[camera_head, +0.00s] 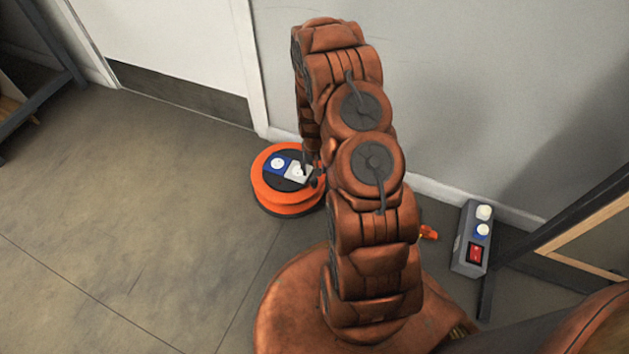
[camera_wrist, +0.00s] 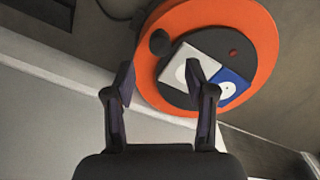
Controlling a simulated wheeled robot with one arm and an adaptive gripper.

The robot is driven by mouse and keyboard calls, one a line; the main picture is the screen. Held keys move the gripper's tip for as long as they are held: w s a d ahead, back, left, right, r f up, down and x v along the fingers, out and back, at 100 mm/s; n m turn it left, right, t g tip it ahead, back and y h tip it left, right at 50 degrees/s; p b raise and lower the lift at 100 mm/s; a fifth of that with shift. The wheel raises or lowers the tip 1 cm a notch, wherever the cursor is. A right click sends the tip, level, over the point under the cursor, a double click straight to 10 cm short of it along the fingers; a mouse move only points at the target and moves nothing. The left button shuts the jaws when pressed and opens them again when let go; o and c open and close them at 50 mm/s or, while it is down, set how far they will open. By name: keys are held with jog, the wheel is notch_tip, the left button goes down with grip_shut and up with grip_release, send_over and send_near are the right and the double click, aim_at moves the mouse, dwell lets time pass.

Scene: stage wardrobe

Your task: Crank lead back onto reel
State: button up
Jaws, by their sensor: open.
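The orange cable reel (camera_head: 284,206) lies flat on the floor near the wall in the head view, partly hidden by my arm. Its dark centre carries a white socket (camera_head: 297,172) and a blue socket (camera_head: 277,164). In the wrist view the reel (camera_wrist: 262,42) fills the upper right, with a dark round knob (camera_wrist: 159,42) at the left of its centre plate. My gripper (camera_wrist: 160,82) is open and empty, its fingers apart below the knob and over the reel's near edge. A dark cable (camera_wrist: 112,12) shows left of the reel in the wrist view.
A grey socket box (camera_head: 472,238) with a red switch stands on the floor at the right, near a wooden-edged frame (camera_head: 590,225). A small orange item (camera_head: 428,232) lies beside my arm. The wall runs close behind the reel.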

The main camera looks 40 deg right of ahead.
aim_at(314, 179)
notch_tip(314, 179, down, 7)
jog(key=shift+f+b, duration=0.1)
jog(key=shift+b, duration=0.85)
jog(key=shift+c, duration=0.4)
grip_shut()
